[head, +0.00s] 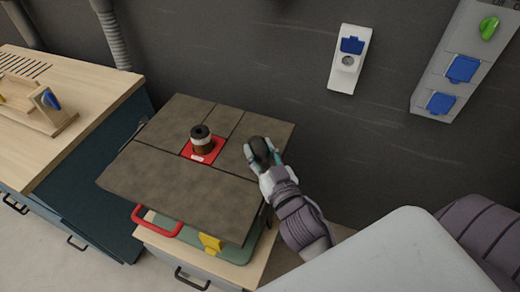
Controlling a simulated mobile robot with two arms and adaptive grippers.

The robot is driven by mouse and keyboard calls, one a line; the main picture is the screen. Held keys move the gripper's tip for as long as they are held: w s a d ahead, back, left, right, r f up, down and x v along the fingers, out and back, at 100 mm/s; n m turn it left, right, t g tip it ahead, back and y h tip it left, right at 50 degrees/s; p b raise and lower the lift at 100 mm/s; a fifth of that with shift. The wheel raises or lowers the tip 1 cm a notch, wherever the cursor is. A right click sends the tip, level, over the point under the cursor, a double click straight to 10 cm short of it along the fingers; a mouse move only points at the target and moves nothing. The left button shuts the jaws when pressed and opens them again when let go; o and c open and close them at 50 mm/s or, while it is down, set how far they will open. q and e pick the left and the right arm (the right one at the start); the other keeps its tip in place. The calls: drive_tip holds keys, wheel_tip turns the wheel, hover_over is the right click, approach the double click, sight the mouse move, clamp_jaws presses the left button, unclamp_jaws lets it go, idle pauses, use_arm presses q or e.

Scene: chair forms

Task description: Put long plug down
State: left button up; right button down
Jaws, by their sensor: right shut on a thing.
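My right gripper (263,157) is over the right part of the dark grey-brown slab top (150,181). It is shut on a dark, rounded thing, which I take to be the long plug (261,147). The fingers partly cover it, and I cannot tell whether it touches the slab. To its left, a brown cylinder with a black top (201,138) stands upright on a red square plate set in the slab. My left gripper is out of view.
A wooden-topped cabinet (95,95) with a small wooden stand stands to the left. A white wall socket (348,62) and a grey panel with blue covers (463,69) are on the dark wall. The slab's front left is clear.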

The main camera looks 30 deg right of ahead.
drive_tip(key=shift+f, duration=0.3)
drive_tip(key=c, duration=0.7)
unclamp_jaws()
drive_tip(key=shift+o, duration=0.2)
drive_tip(key=shift+r, duration=0.15)
